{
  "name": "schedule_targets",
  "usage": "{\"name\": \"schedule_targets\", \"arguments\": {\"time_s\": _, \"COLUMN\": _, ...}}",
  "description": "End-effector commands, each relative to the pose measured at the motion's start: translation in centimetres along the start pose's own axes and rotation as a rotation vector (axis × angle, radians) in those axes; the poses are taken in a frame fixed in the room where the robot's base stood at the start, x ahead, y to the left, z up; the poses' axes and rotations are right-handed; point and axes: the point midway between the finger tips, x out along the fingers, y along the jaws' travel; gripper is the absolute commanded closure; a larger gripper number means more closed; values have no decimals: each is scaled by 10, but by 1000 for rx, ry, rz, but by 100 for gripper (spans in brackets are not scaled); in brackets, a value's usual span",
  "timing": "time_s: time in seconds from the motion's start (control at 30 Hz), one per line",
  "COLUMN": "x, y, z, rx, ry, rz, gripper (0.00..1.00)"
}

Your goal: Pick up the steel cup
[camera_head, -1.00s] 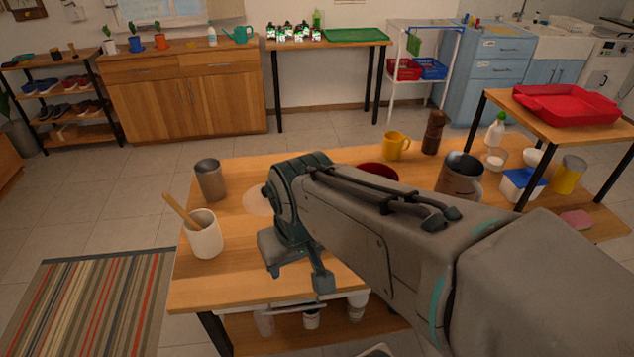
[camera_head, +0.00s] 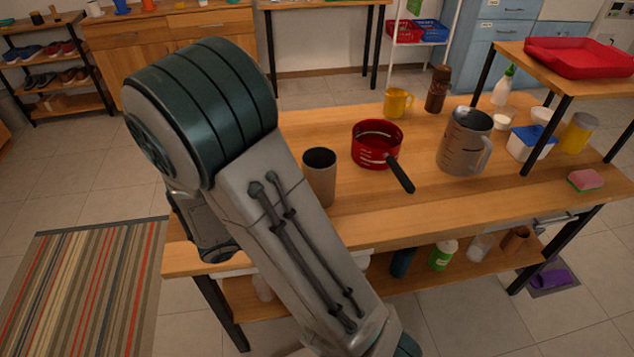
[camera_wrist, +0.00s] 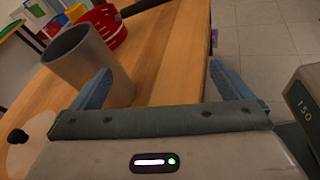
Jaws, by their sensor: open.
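A plain grey steel cup (camera_head: 320,177) stands upright on the wooden table, left of the red pot, in the head view. In the wrist view a grey cup (camera_wrist: 80,62) with an open top stands at the upper left. My gripper (camera_wrist: 170,82) is open, its two blue fingers spread wide and nothing held between them. The left finger overlaps the cup's lower right side in the picture; I cannot tell whether they touch. In the head view my arm covers the left of the table, and the fingers are hidden.
A red pot (camera_head: 372,150) with a black handle stands right of the cup. A large grey jug (camera_head: 464,142), a yellow mug (camera_head: 397,103) and a brown grinder (camera_head: 437,90) stand farther right and back. A raised shelf holds a red tray (camera_head: 578,55).

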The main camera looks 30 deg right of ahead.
Motion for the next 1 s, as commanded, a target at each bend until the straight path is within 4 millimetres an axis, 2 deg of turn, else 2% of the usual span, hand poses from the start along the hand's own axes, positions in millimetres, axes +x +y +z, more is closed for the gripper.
{"name": "schedule_targets", "arguments": {"time_s": 0.03, "x": -2, "y": 8, "z": -15, "rx": -70, "ry": -53, "rz": 77, "gripper": 1}}
{"name": "schedule_targets", "arguments": {"time_s": 0.2, "x": -15, "y": 33, "z": -42, "rx": -226, "ry": -181, "rz": 284, "gripper": 1}}
{"name": "schedule_targets", "arguments": {"time_s": 0.43, "x": -23, "y": 48, "z": -58, "rx": -309, "ry": -252, "rz": 405, "gripper": 1}}
{"name": "schedule_targets", "arguments": {"time_s": 0.57, "x": -7, "y": 57, "z": -55, "rx": -313, "ry": -256, "rz": 409, "gripper": 1}}
{"name": "schedule_targets", "arguments": {"time_s": 0.8, "x": 34, "y": 76, "z": -47, "rx": -312, "ry": -255, "rz": 408, "gripper": 1}}
{"name": "schedule_targets", "arguments": {"time_s": 1.0, "x": 49, "y": 84, "z": -44, "rx": -311, "ry": -253, "rz": 410, "gripper": 1}}
